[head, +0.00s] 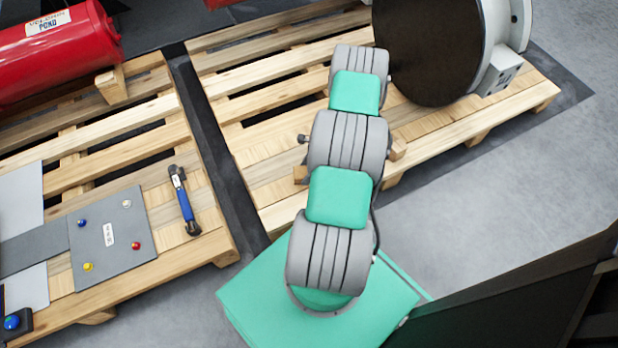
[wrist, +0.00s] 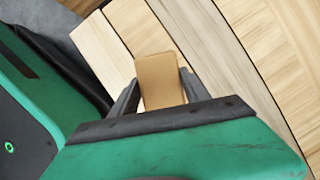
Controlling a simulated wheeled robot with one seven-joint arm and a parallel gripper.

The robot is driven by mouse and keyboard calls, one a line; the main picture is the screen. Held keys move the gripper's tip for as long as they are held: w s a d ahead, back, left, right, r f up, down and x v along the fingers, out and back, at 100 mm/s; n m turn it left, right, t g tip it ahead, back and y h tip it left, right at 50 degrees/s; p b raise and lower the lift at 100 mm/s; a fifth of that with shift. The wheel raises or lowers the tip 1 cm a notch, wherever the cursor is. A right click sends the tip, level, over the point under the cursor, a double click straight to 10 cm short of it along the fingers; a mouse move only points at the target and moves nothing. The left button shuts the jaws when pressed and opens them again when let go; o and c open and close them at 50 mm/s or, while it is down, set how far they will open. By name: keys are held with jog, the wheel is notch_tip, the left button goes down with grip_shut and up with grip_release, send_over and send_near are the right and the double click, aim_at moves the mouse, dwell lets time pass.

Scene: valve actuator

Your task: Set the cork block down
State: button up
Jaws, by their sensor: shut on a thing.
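The cork block (wrist: 160,80) is a plain tan-brown block in the wrist view. It sits between the two dark fingers of my gripper (wrist: 158,92), which is shut on it. Pale wooden boards lie beyond the block in that view. I cannot tell whether the block touches the boards or hangs above them.
A wooden pallet (head: 255,155) carries a large dark disc-faced valve part (head: 428,50). The left pallet (head: 95,130) holds a red cylinder (head: 55,55), a blue-handled tool (head: 184,200) and a grey panel (head: 110,238) with coloured knobs. Bare boards lie left of my arm.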

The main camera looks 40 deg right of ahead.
jog(key=shift+w+d+f, duration=0.1)
jog(key=shift+d+f, duration=0.25)
jog(key=shift+f, duration=0.15)
jog(key=f, duration=0.1)
jog(key=f+b, duration=0.2)
jog(key=shift+d+f, duration=0.3)
jog(key=shift+f, duration=0.1)
jog(key=shift+r, duration=0.15)
jog(key=shift+c, duration=0.6)
jog(key=o, duration=1.3)
